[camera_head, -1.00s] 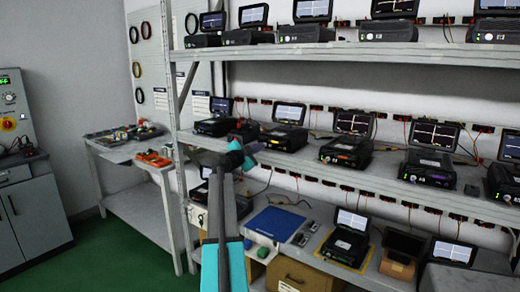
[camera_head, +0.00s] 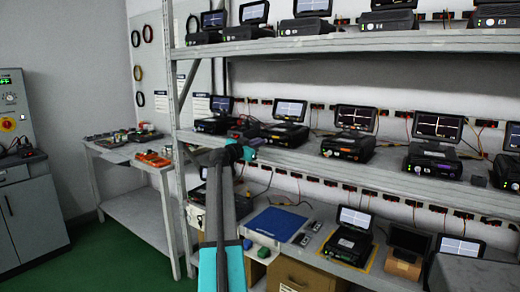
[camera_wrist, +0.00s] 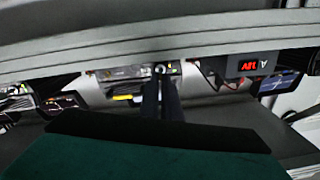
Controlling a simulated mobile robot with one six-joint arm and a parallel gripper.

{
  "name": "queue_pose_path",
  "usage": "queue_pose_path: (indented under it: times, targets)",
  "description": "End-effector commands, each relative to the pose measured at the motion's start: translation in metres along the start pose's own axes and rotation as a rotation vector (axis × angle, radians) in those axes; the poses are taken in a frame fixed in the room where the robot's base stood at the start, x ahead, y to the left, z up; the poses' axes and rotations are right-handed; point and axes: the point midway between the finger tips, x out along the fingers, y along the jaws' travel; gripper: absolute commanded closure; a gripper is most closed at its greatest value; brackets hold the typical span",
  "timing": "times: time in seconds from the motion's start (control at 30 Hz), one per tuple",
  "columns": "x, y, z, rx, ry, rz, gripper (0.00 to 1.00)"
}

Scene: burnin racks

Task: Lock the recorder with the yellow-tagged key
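My gripper (camera_head: 249,149) is at the front edge of the middle shelf, before the recorders at its left end. In the wrist view, its two dark fingers (camera_wrist: 163,100) lie close together, pointing at a recorder front (camera_wrist: 125,73). A small round fitting with a green-yellow spot shows just beyond the fingertips. I cannot tell whether a key is between the fingers. A yellow strip (camera_wrist: 123,97) shows left of the fingers; I cannot tell whether it is the key's tag. In the head view, a recorder (camera_head: 286,134) with a raised screen stands right of my gripper.
The upper shelf edge (camera_wrist: 100,55) crosses the wrist view close above the fingers. More recorders line the shelves. A blue mat (camera_head: 274,225) lies on the bottom shelf. A side table (camera_head: 112,152) with small items stands left.

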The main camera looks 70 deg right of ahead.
Motion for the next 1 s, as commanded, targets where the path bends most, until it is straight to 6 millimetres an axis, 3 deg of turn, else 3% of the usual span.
queue_pose_path:
  times: [0.03, 1.0]
  targets:
    - [-0.0012, 0.0013, 0.0076, -0.031, -0.007, 0.004, 1.00]
    - [-0.0001, -0.0021, 0.0058, -0.832, -0.009, 0.003, 1.00]
